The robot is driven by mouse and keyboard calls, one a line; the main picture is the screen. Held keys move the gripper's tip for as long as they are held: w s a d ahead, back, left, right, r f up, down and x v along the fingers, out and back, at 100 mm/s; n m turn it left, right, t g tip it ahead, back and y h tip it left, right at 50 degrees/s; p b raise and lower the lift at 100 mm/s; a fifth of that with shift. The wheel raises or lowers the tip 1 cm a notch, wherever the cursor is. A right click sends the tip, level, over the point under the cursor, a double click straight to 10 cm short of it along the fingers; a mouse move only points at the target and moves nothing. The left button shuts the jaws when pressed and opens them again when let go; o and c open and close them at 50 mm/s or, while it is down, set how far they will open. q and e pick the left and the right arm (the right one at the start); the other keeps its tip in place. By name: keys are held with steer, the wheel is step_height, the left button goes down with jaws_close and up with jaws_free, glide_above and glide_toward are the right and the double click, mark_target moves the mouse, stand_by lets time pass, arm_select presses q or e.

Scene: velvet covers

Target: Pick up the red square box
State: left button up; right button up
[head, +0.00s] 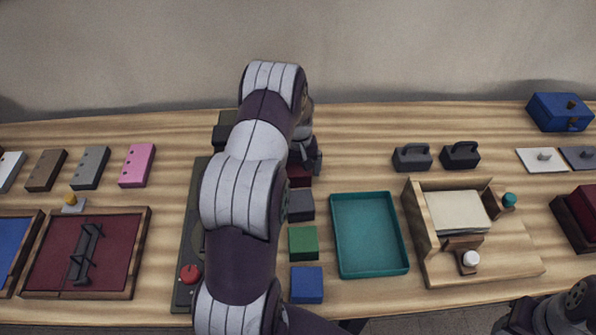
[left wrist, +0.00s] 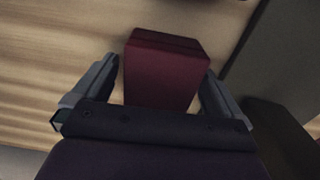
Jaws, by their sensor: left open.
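The red square box (head: 299,178) is at the back of a column of small boxes, right of my left arm, which partly hides it. My left gripper (head: 308,160) is over it from behind. In the left wrist view the dark red box (left wrist: 162,75) stands between the two open fingers of my left gripper (left wrist: 160,80), with a small gap at each side. Whether the box is off the table cannot be told. Part of my right arm with its gripper (head: 522,316) is at the bottom right corner, far from the box, its jaws unclear.
In front of the red box are a dark grey box (head: 300,205), a green box (head: 303,243) and a blue box (head: 307,285). A teal tray (head: 404,250) is to the right. A dark panel with a red knob (head: 190,273) lies under my left arm.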

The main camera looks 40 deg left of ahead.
arm_select(q)
steer(key=shift+r, duration=0.1)
steer(key=c, duration=1.1)
steer(key=shift+r, duration=0.1)
